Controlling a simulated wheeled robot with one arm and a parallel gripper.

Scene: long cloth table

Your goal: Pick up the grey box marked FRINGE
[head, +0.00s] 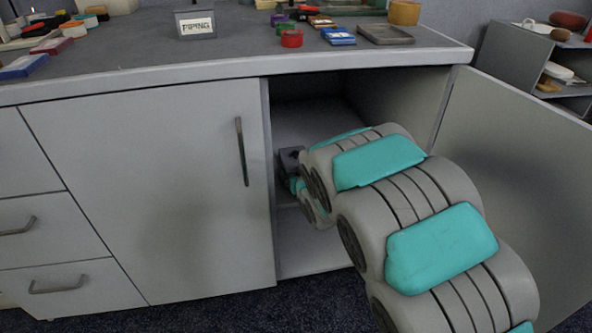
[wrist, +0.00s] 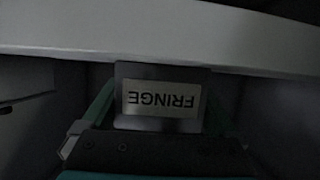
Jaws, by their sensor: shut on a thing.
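The grey box marked FRINGE (wrist: 160,72) is in the middle of the wrist view, its white label upside down there. My gripper (wrist: 160,108) has a teal finger on each side of the box and is shut on it. In the head view my arm reaches into the open cabinet, and a small part of the grey box (head: 290,157) shows at its end, by the cabinet's inner shelf. The arm hides most of the gripper there. I cannot tell whether the box touches the shelf.
The cabinet door (head: 520,170) stands open at the right. A closed door (head: 155,190) is left of the opening. The countertop edge (head: 240,68) runs above my arm. A grey box marked PIPING (head: 196,22) and several small items stand on the counter. A pale edge (wrist: 160,40) crosses the wrist view.

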